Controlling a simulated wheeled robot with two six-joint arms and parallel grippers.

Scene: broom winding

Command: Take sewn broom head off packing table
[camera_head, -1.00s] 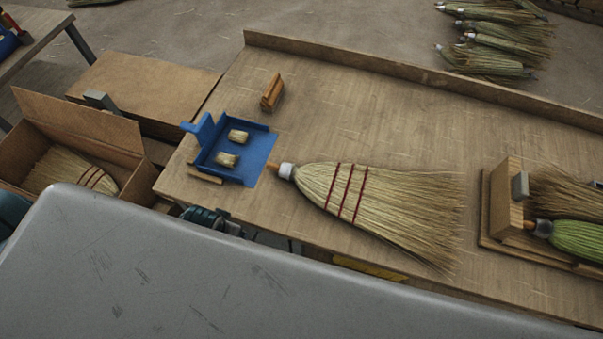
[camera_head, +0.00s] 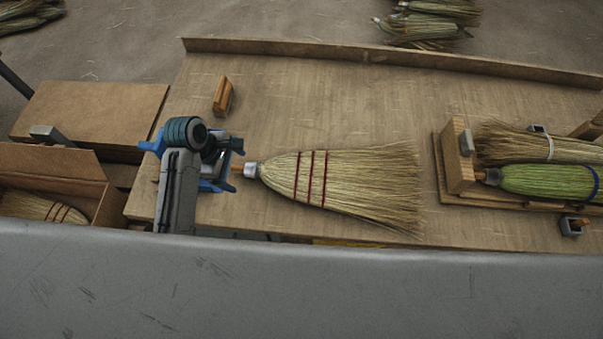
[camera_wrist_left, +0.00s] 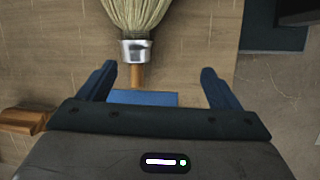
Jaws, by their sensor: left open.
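The sewn broom head (camera_head: 335,180) lies flat on the packing table (camera_head: 300,95), bristles to the right, with three red stitch rows. Its metal collar (camera_head: 251,170) and short wooden stub point left. The silver collar (camera_wrist_left: 135,52) and bristles (camera_wrist_left: 136,16) lie just beyond the fingertips. My right gripper is not in view.
A wooden block (camera_head: 222,96) stands behind the gripper. A wooden rack (camera_head: 458,155) with a green broom (camera_head: 545,181) is at the right. An open carton (camera_head: 50,165) is at the left. A raised rim (camera_head: 400,58) runs along the back; the table's middle back is clear.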

